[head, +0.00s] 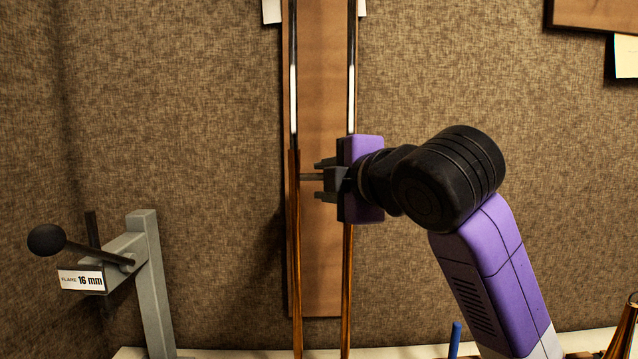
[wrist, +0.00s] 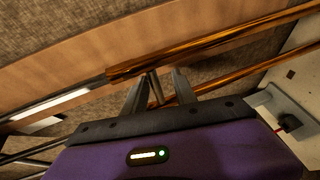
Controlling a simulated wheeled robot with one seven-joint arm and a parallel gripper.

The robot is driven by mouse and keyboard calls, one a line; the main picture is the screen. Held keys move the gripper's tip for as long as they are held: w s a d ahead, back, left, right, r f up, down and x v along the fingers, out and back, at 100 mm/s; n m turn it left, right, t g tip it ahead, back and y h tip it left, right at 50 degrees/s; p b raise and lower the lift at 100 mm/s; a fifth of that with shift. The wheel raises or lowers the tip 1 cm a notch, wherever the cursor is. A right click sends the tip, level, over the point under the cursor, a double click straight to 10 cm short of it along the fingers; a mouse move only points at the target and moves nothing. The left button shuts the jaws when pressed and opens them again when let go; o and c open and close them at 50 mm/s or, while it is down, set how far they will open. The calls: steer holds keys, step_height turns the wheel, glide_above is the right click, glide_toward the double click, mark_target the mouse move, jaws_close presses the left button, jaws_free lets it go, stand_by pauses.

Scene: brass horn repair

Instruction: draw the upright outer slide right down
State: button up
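The brass outer slide (head: 295,240) stands upright in front of a wooden backboard, with its two tubes side by side. Bright silver inner tubes (head: 293,90) show above its upper end. A short cross brace (head: 307,177) joins the two brass tubes near the top. My gripper (head: 317,179) reaches in from the right, one finger above the brace and one below. In the wrist view the brace (wrist: 156,90) lies between the two fingers (wrist: 159,76), with gaps visible. The gripper looks open and hides part of the right tube.
A grey stand (head: 150,285) with a black ball-ended lever and a "16 mm" label is at lower left. A blue rod (head: 455,340) and a brass flared piece (head: 624,332) are at lower right. The wooden backboard (head: 322,270) is close behind the slide.

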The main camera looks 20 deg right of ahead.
steer(key=shift+v, duration=2.1)
step_height(320, 180, up, 7)
steer(key=a+m+t+y, duration=0.2)
steer(key=t, duration=0.1)
steer(key=s+d+f+m+t+h, duration=0.1)
steer(key=s+d+f+m+h, duration=0.1)
steer(key=s+f+m, duration=0.6)
steer(key=s+d+f+m+t+h, duration=0.15)
steer(key=f+m, duration=0.25)
steer(key=f, duration=0.7)
steer(key=s+d+f+m+t+h, duration=0.1)
steer(key=s+f+m+h, duration=0.1)
steer(key=s+f+m, duration=0.6)
steer(key=s+a+f+n+g+y, duration=0.2)
steer(key=s+f+g, duration=0.5)
steer(key=s+f, duration=1.6)
steer(key=s+n, duration=0.1)
steer(key=s, duration=0.2)
steer(key=shift+a+f+n, duration=0.35)
steer(key=shift+a+n, duration=0.05)
